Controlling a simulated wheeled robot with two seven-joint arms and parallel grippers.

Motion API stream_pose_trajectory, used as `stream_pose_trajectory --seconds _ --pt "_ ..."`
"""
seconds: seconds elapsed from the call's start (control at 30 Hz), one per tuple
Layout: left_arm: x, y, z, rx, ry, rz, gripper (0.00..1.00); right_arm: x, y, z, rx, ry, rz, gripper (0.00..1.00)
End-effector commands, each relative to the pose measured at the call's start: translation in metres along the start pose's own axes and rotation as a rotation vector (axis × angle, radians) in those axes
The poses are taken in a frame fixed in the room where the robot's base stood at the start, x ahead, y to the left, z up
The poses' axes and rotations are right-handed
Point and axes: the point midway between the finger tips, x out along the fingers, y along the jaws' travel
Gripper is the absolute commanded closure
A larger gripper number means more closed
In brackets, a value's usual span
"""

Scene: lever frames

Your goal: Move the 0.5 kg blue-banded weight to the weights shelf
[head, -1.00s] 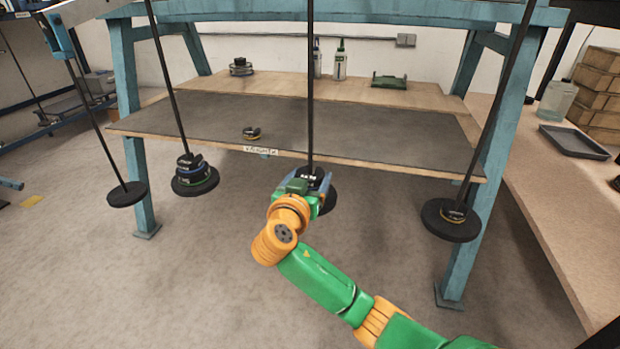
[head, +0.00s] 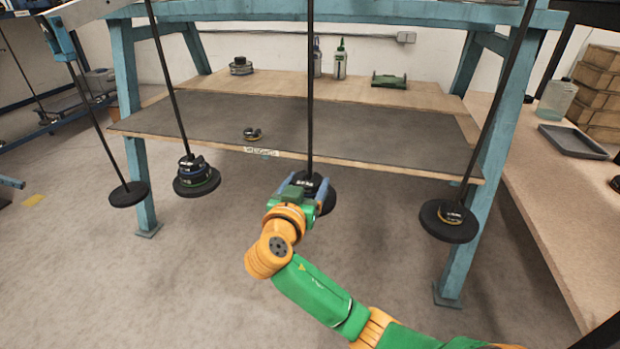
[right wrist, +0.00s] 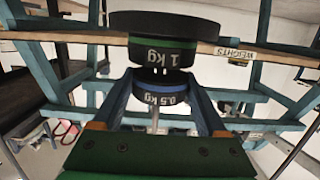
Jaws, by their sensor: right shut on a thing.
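The 0.5 kg blue-banded weight (right wrist: 160,92) sits between the two fingers of my right gripper (right wrist: 165,100), which is shut on it. Beside it in the right wrist view is a green-banded 1 kg weight (right wrist: 158,52) against a dark disc (right wrist: 165,24); that view is upside down. I cannot tell whether the two weights touch. In the head view my right gripper (head: 304,187) is at the middle hanging rod's disc (head: 328,204) and partly hides the weights. The weights shelf (head: 350,140) has a dark mat and a label (head: 261,152) on its front edge. My left gripper is not shown.
A small yellow-banded weight (head: 252,134) lies on the shelf mat; much of the mat is bare. Other rods hang in front, with a loaded disc (head: 197,186) at left and another (head: 440,226) at right. The middle rod (head: 310,85) stands between gripper and shelf.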

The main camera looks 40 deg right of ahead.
Motion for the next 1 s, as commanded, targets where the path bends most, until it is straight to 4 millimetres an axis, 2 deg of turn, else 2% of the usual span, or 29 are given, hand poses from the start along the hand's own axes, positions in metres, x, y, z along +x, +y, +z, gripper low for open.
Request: stream_pose_trajectory --seconds 0.6,1.0 --pt "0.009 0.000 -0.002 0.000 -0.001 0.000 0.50 -0.039 0.000 0.004 0.002 0.001 0.000 0.98" --pt "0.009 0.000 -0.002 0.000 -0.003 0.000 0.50 -0.040 0.000 0.005 0.002 0.002 0.000 0.98"
